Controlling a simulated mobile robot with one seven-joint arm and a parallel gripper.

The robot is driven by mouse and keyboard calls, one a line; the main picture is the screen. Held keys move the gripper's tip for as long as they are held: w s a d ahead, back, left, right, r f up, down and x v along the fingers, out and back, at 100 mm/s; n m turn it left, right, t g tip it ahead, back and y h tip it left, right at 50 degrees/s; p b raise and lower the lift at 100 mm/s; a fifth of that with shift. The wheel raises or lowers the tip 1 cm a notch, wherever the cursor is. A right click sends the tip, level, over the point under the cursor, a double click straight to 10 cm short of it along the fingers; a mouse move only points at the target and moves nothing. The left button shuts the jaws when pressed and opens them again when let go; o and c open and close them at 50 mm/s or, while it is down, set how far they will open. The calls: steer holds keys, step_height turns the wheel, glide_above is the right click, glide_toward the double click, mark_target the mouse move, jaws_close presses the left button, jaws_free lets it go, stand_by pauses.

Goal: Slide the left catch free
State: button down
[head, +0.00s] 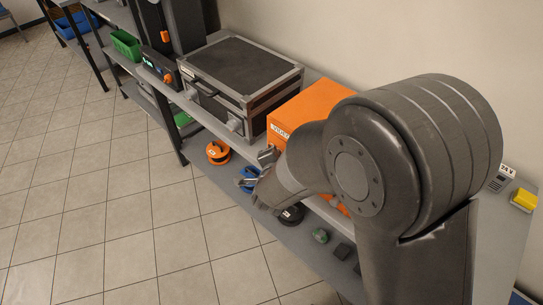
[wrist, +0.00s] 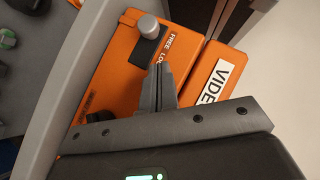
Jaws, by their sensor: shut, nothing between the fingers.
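An orange case (head: 297,109) with a VIDEO label stands on the shelf, partly hidden by my arm in the head view. The wrist view shows its orange front (wrist: 112,78) close up. The second word, beginning LO, is partly covered by my fingers. My gripper (wrist: 161,68) is shut and empty, its tips just below the catch in the picture. I cannot tell whether the tips touch the case.
A black flight case (head: 241,70) stands left of the orange case. An orange reel (head: 218,152) and other small items lie on the lower shelf. A yellow object (head: 524,200) sits on the right end of the shelf. The tiled floor (head: 110,210) in front is clear.

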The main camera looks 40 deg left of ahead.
steer(key=v, duration=1)
steer(key=shift+d, duration=0.3)
steer(key=shift+w+r, duration=0.1)
steer(key=shift+r, duration=0.05)
